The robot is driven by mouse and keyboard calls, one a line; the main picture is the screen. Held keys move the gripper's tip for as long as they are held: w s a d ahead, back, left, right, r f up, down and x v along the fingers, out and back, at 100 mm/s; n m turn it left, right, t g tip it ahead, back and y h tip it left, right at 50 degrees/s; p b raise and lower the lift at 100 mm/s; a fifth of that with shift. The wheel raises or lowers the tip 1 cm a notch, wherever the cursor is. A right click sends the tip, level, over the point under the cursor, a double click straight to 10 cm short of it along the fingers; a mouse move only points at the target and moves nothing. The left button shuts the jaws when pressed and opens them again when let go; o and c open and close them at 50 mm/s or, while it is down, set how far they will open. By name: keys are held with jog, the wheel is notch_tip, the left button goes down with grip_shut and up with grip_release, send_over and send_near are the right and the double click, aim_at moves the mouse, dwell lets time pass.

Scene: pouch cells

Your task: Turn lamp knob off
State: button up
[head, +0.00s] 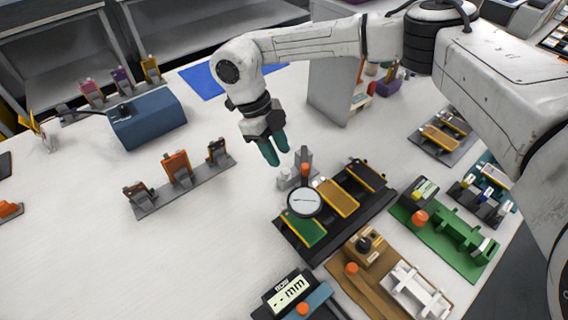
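My gripper (277,156) hangs over the white table near the middle of the head view, its two teal fingers pointing down with a small gap and nothing between them. No thing in view is clearly marked as the lamp. A blue-grey rounded hood (160,122) at the left, with a dark jointed arm, may be the lamp; a small dark part (125,110) sits at its left end. A black round knob (364,243) stands on a wooden box at the lower right. I cannot tell which knob belongs to the lamp. My gripper is apart from both.
A dial gauge (304,201) stands over a black rack of coloured cells just below my gripper. A grey rack (190,189) with upright orange cells is to the left. A green fixture (450,237) and a digital display (289,293) are nearer.

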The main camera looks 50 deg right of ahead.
aim_at(285, 170)
jog(key=shift+x, duration=2.65)
jog(key=shift+a, duration=0.15)
jog(key=shift+c, duration=0.3)
grip_shut()
jog(key=n, duration=0.2)
jog(key=n+h, duration=0.1)
jog(key=n, duration=0.1)
jog(key=shift+a+n+t+h, duration=0.1)
jog(key=shift+n+t+h, duration=0.2)
jog(key=shift+t, duration=0.1)
jog(key=shift+o, duration=0.3)
grip_release()
jog(key=shift+r, duration=0.1)
jog(key=b+v, duration=0.1)
jog(key=v, duration=0.9)
jog(key=shift+w+r, duration=0.2)
jog(key=shift+r, duration=0.1)
